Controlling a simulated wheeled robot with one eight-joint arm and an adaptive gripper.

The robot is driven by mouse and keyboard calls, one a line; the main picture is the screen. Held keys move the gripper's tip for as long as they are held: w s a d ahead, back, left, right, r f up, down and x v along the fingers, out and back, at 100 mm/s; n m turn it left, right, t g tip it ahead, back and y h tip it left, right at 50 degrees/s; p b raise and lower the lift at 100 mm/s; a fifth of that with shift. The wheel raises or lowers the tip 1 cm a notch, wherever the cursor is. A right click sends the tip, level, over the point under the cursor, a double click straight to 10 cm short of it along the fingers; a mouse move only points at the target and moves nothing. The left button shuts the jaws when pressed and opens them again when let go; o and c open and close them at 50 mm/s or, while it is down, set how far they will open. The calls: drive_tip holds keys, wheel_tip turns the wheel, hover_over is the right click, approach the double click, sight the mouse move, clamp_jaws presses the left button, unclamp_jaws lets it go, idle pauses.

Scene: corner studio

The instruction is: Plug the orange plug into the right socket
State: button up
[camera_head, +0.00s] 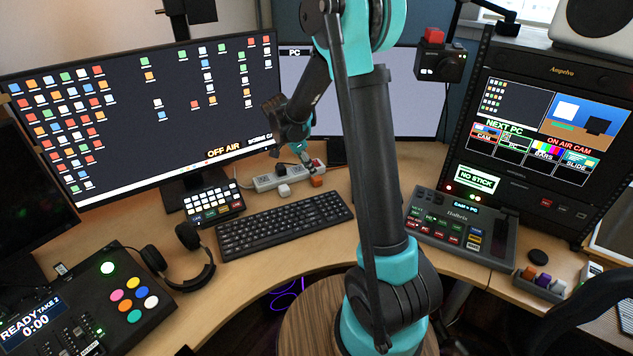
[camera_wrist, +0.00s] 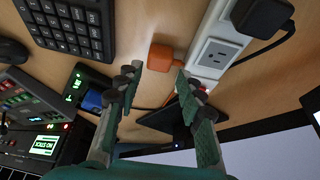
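The orange plug (camera_wrist: 162,57) lies on the desk beside the white power strip (camera_wrist: 213,52). It also shows in the head view (camera_head: 316,181), in front of the right end of the strip (camera_head: 272,180). In the wrist view, one outlet face of the strip is bare near the plug, and a black plug (camera_wrist: 262,16) sits further along. My gripper (camera_wrist: 158,72) is open, its two fingers spread to either side of the orange plug's near end. I cannot tell whether they touch it. In the head view my gripper (camera_head: 303,160) is above the strip's right end.
A keyboard (camera_head: 285,220) lies in front of the strip, with a white block (camera_head: 284,190) between them. Monitors (camera_head: 145,110) stand behind. A switcher panel (camera_head: 455,228) is to the right. Dark cables run near the strip.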

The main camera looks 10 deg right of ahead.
sight(316, 177)
drive_tip(key=shift+x, duration=2.65)
drive_tip(key=shift+d+r, duration=0.15)
drive_tip(key=c, duration=0.7)
